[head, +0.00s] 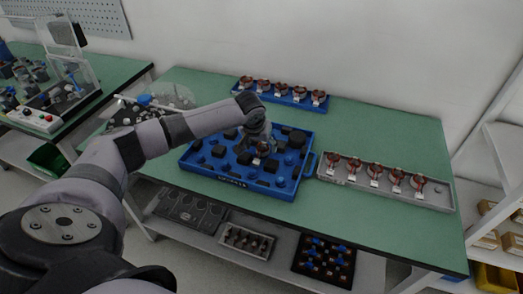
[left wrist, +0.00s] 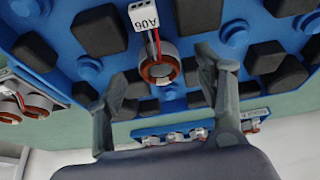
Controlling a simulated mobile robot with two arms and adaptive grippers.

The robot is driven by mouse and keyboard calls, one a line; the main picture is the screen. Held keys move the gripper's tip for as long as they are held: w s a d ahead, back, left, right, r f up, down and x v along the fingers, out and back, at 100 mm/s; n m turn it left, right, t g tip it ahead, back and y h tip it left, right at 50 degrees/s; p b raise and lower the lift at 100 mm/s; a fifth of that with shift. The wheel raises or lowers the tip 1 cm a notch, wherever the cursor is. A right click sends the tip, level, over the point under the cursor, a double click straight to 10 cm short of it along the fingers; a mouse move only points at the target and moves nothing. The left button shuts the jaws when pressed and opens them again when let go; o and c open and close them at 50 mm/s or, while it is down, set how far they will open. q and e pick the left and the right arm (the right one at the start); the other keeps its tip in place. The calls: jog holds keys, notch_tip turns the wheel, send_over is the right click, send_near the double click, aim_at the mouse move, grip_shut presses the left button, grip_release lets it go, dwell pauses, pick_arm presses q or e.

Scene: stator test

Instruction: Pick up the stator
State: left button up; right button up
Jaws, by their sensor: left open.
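A copper-wound stator (head: 263,149) with a white tag sits on the blue fixture tray (head: 232,178) in the middle of the green table. In the left wrist view the stator (left wrist: 159,68) shows as a ring with a white connector marked A06 and wires. My left gripper (head: 260,138) is above it in the head view and partly covers it. In the left wrist view the gripper's two fingers (left wrist: 165,95) are spread apart, with the stator showing between and beyond them. Nothing is held. My right gripper is not in view.
A blue tray (head: 270,96) with several stators stands at the back by the wall. A grey tray (head: 432,196) with several more stands to the right. Black blocks and blue knobs crowd the fixture tray. The green table (head: 330,215) is bare at front right.

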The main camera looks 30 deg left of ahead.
pick_arm(q)
jog(key=shift+x, duration=1)
jog(key=shift+r, duration=0.1)
jog(key=shift+c, duration=0.2)
jog(key=c, duration=1.3)
